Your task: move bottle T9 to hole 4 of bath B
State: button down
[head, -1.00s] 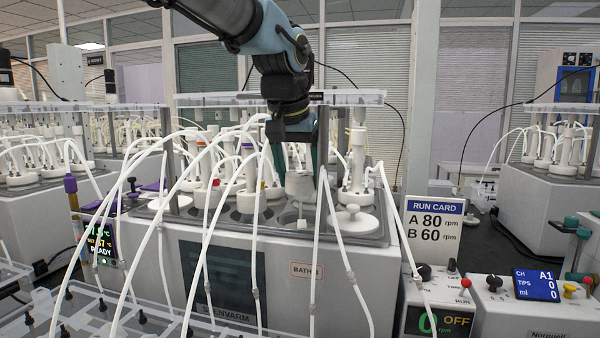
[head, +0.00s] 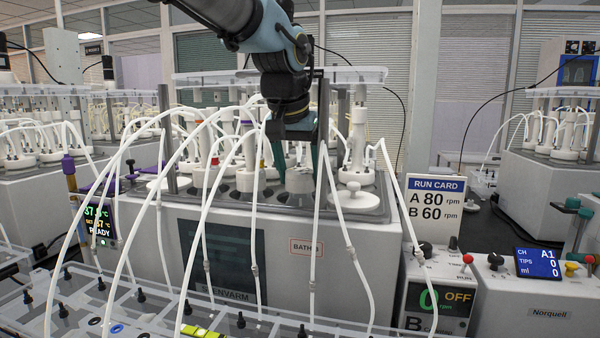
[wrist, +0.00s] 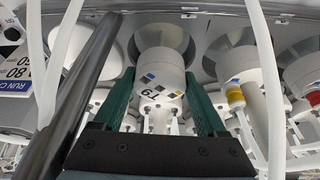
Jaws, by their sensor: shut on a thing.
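Bottle T9 (wrist: 160,75) is a white bottle with a black "T9" mark and small coloured squares. My gripper (wrist: 160,100) is shut on it, with one green finger on each side. In the head view my gripper (head: 296,155) points down over the front row of bath B (head: 340,222), and the bottle (head: 299,181) shows between its fingers. The bottle is at a front-row hole, left of a white lid (head: 353,197). I cannot tell whether its base is inside the hole. Hole numbers are not readable.
Several white tubes (head: 313,230) arch in front of the bath and past my gripper. Other bottles with tubes stand behind and left. A clear shelf (head: 350,75) on posts spans above. A run card (head: 434,215) and control boxes stand right.

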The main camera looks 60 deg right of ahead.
jog(key=shift+r, duration=0.15)
jog(key=shift+c, duration=0.2)
grip_release()
jog(key=shift+o, duration=0.2)
jog(key=shift+s+f, duration=0.1)
jog(key=shift+f, duration=0.1)
jog(key=shift+r, duration=0.1)
jog(key=w+b+v, duration=0.1)
jog(key=v, duration=1)
jog(key=shift+s+b, duration=0.3)
jog(key=shift+s, duration=0.15)
jog(key=shift+a, duration=0.1)
